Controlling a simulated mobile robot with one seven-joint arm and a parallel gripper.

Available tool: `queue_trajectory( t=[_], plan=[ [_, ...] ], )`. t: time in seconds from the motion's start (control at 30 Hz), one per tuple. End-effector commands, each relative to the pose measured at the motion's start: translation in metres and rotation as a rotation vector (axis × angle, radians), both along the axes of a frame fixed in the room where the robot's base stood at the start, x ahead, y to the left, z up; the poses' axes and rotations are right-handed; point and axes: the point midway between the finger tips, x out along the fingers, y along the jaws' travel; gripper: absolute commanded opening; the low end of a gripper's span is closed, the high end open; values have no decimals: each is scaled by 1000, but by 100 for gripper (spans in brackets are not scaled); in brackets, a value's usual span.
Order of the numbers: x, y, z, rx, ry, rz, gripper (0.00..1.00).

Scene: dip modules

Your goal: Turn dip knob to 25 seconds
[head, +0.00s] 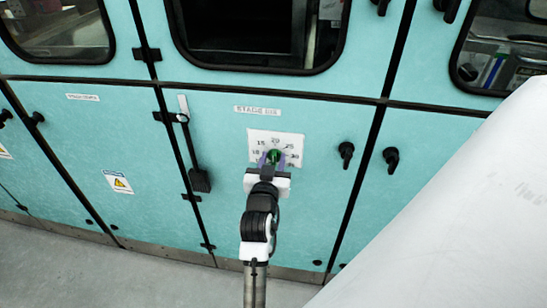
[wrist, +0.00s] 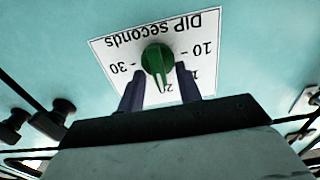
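The green dip knob (wrist: 157,58) sits on a white dial plate (wrist: 110,60) on the teal panel. In the wrist view the plate is upside down, with 10 on the right and 30 on the left. The knob's pointer aims down the picture, near the partly hidden 20. The 25 mark is hidden there by a finger but shows in the head view. My gripper (wrist: 159,70) is open, with one dark finger on each side of the knob. A gap shows between the fingers and the pointer. In the head view my gripper (head: 275,160) is in front of the dial plate (head: 258,136).
A black lever (head: 190,150) hangs on the panel left of the dial. Two black door handles, one (head: 346,153) nearer the dial and another (head: 391,157), stick out to its right. A window (head: 260,35) is above. The floor (head: 70,260) at the lower left is clear.

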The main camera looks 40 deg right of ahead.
Motion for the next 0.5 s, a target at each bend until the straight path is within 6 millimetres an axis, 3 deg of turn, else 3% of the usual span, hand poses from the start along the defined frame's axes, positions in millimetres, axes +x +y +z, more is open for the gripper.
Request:
queue_trajectory(
  t=[0.17, 0.43, 0.5],
  plan=[
    [0, 0, 0, 0, 0, 0, 35],
    [0, 0, 0, 0, 0, 0, 0],
    [0, 0, 0, 0, 0, 0, 0]
  ],
)
